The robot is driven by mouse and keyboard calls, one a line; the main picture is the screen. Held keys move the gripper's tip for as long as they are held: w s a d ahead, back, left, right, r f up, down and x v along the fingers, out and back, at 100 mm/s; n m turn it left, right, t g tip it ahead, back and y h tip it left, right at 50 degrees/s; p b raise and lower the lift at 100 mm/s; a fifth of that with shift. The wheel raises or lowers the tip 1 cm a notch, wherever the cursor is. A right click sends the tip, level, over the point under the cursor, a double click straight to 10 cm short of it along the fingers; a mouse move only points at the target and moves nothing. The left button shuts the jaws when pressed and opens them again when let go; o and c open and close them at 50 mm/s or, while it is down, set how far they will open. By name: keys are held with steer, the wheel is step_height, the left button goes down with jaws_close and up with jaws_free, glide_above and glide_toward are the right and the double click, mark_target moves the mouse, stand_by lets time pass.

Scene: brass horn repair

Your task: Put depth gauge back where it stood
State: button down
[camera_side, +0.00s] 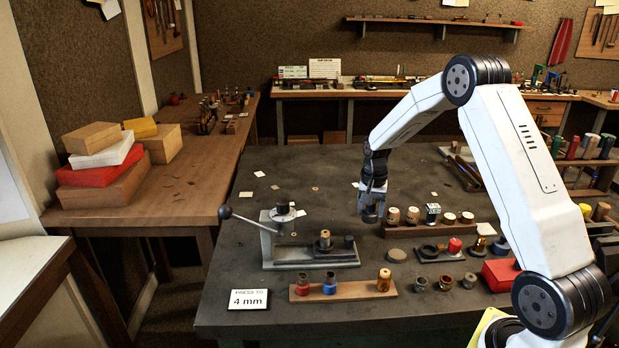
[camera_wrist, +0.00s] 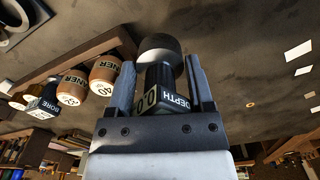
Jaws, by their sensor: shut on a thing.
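My gripper (camera_side: 371,213) is shut on the depth gauge (camera_wrist: 166,101), a dark cylinder with a block marked "DEPTH" and "0.0". In the wrist view the gauge sits between the two fingers of my gripper (camera_wrist: 163,75). A grey round end shows past the fingertips; I cannot tell whether it belongs to the gauge. In the side view the gauge is mostly hidden by my gripper, which hangs just left of the wooden rack (camera_side: 438,229). The rack holds wood-toned plugs (camera_side: 412,215) and a block-topped gauge (camera_side: 432,213), marked "BORE" in the wrist view (camera_wrist: 40,108).
A lever press (camera_side: 305,258) stands left of my gripper. In front are a wooden strip (camera_side: 345,291) with small cylinders and a "PRESS TO 4 mm" card (camera_side: 248,299). A dark tray (camera_side: 440,255) and a red box (camera_side: 499,275) lie at right. The bench behind my gripper is mostly clear.

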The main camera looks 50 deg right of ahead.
mark_target(368, 235)
steer(key=shift+f, duration=2.4)
steer(key=shift+f, duration=0.15)
jaws_free()
steer(key=shift+r, duration=3.5)
steer(key=shift+a, duration=0.15)
